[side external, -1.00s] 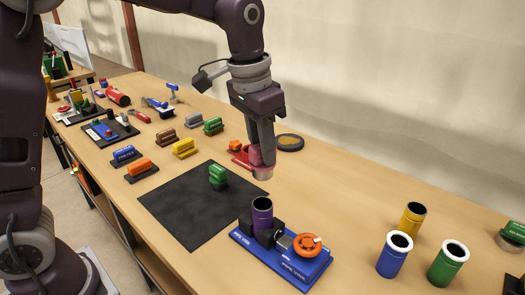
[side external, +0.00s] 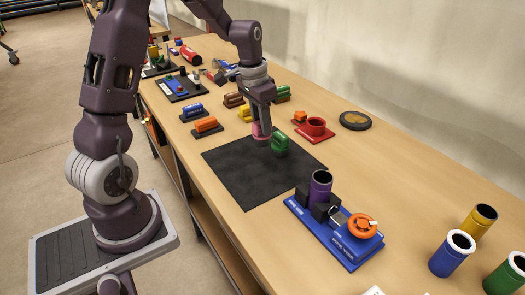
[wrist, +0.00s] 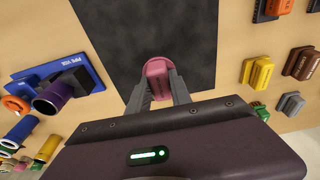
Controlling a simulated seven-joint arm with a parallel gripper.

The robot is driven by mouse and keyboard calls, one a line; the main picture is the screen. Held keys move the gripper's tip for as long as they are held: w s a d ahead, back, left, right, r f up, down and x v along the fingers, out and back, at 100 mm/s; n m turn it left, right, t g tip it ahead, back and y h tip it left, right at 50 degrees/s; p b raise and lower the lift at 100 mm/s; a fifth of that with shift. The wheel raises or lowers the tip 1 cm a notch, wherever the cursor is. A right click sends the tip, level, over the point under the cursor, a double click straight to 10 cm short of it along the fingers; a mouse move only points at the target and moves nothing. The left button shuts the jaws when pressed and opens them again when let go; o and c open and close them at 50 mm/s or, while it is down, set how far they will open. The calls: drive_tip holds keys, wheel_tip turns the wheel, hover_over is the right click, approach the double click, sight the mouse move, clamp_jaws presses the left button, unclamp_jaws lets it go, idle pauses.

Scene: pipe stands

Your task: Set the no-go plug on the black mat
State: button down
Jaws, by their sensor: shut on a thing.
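The pink-red no-go plug (side external: 262,131) is between the fingers of my gripper (side external: 261,125), which is shut on it; it also shows in the wrist view (wrist: 157,80). I cannot tell whether the held plug touches the mat.
A blue vise base (side external: 320,235) with a purple pipe (side external: 320,185) and an orange wheel stands right of the mat. A red holder (side external: 316,127) stands behind it. Orange (side external: 206,125) and blue blocks lie to the left. The mat's near part is clear.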

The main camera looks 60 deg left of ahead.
sight(262, 142)
wheel_tip(262, 142, down, 6)
drive_tip(key=shift+f, duration=0.1)
drive_tip(key=shift+f, duration=0.1)
drive_tip(key=c, duration=1.2)
unclamp_jaws()
drive_tip(key=shift+o, duration=0.2)
drive_tip(key=r, duration=0.4)
drive_tip(key=s+r, duration=0.1)
drive_tip(key=r, duration=0.6)
drive_tip(key=shift+s+r, duration=0.35)
drive_tip(key=s+d+r+t, duration=0.2)
drive_tip(key=s+d+r, duration=0.2)
drive_tip(key=s+d, duration=0.4)
drive_tip(key=s+d+r+t, duration=0.1)
drive_tip(key=s+d+r, duration=0.3)
drive_tip(key=s+d, duration=0.4)
drive_tip(key=s, duration=0.5)
drive_tip(key=shift+s+d+r+t, duration=0.15)
drive_tip(key=shift+s+r+t, duration=0.15)
drive_tip(key=shift+r+t, duration=0.1)
